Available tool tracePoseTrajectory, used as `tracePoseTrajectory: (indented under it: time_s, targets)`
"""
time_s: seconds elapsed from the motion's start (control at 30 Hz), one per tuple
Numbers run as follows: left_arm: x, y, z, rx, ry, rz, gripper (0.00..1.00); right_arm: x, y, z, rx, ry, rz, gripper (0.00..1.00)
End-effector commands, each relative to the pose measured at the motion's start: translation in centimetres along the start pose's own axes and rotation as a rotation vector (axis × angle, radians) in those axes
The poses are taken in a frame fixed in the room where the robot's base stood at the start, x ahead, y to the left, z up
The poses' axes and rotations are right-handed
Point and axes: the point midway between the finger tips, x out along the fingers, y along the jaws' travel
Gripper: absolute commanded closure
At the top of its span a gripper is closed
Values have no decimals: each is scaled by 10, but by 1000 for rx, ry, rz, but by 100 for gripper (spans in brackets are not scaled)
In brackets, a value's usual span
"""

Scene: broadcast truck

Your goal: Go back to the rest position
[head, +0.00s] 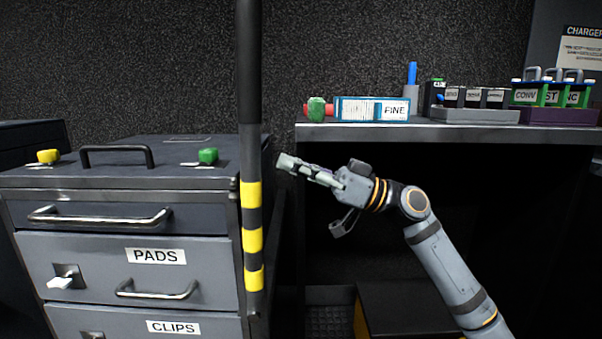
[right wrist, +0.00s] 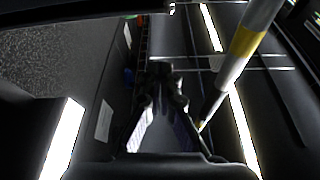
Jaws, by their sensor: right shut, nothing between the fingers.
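My right gripper (head: 307,171) shows in the head view, its arm coming in from the lower right. It is shut and empty, in the air in front of the shelf's left part and just right of the striped pole. In the right wrist view its fingers (right wrist: 165,75) come together at the tips with nothing between them. My left gripper is in neither view.
A dark pole (head: 251,210) with yellow bands stands close left of my gripper. A drawer cabinet (head: 110,245) is at left. A shelf (head: 440,132) at right holds a FINE box (head: 371,109) and racks. Open space lies below the shelf.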

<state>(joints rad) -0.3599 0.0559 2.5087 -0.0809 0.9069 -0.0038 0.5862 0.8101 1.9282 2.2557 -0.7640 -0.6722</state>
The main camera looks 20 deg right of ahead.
Motion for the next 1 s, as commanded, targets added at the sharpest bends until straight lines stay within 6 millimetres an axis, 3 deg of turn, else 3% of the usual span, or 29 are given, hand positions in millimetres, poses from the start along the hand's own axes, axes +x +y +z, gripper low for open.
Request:
tracePoseTrajectory:
  time_s: [0.2,0.53,0.67,0.8,0.9,1.0]
  targets:
    - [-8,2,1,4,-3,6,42,-13,1,0,-1,1,2,100]
    - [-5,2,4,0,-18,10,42,-12,4,4,5,-3,15,100]
    - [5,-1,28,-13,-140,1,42,-3,26,44,25,-34,137,100]
    - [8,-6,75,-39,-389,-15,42,-6,49,111,23,-59,379,100]
    - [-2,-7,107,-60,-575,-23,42,-21,50,143,-17,-53,553,100]
    - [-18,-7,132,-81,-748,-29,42,-41,41,158,-79,-37,705,100]
